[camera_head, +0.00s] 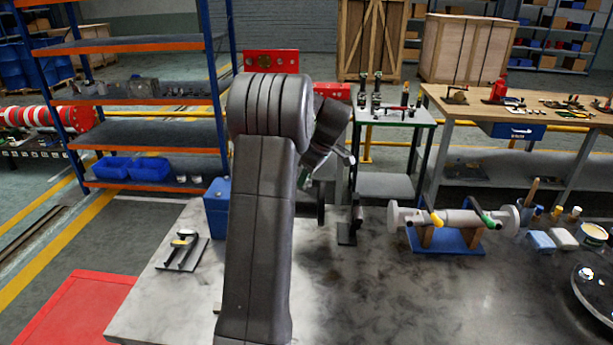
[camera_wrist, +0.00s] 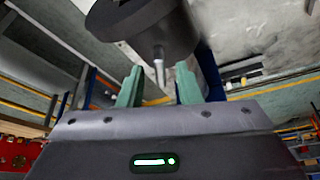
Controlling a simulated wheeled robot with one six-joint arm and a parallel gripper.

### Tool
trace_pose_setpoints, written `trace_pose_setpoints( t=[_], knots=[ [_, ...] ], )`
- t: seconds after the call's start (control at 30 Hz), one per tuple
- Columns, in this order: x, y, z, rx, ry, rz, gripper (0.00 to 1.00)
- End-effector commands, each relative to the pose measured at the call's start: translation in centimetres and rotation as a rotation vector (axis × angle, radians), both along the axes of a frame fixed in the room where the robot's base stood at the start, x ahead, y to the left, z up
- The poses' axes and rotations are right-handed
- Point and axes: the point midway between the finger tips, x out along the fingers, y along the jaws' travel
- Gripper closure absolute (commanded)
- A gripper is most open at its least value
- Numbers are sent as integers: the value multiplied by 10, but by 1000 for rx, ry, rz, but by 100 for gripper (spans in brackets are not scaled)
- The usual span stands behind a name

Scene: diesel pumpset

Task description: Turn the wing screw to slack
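In the wrist view my gripper (camera_wrist: 159,70) has two green fingers standing apart, with open space between them. A short pale metal pin (camera_wrist: 159,73) hangs from the underside of a dark round body (camera_wrist: 145,25) and shows between the fingers. No contact with either finger is visible. I cannot tell whether this pin is part of the wing screw; no wing shape is clear. In the head view my arm hides most of the gripper and whatever is behind it. A dark round part (camera_head: 320,205) shows just right of my arm, above the bench.
The grey bench (camera_head: 400,300) carries a clamp-like tool on a plate (camera_head: 182,250) at left, a blue box (camera_head: 217,205), and a grey pipe assembly on a blue stand (camera_head: 445,240). A black round object (camera_head: 595,290) is at right. The bench's front middle is clear.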

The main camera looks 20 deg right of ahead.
Motion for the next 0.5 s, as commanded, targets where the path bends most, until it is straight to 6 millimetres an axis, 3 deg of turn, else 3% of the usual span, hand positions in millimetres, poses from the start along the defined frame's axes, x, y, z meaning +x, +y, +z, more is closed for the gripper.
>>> trace_pose_setpoints(
  t=[0.3,0.5],
  knots=[
    [-1,-1,3,0,-1,0,69],
    [-9,-9,30,-2,-3,-2,69]
  ],
)
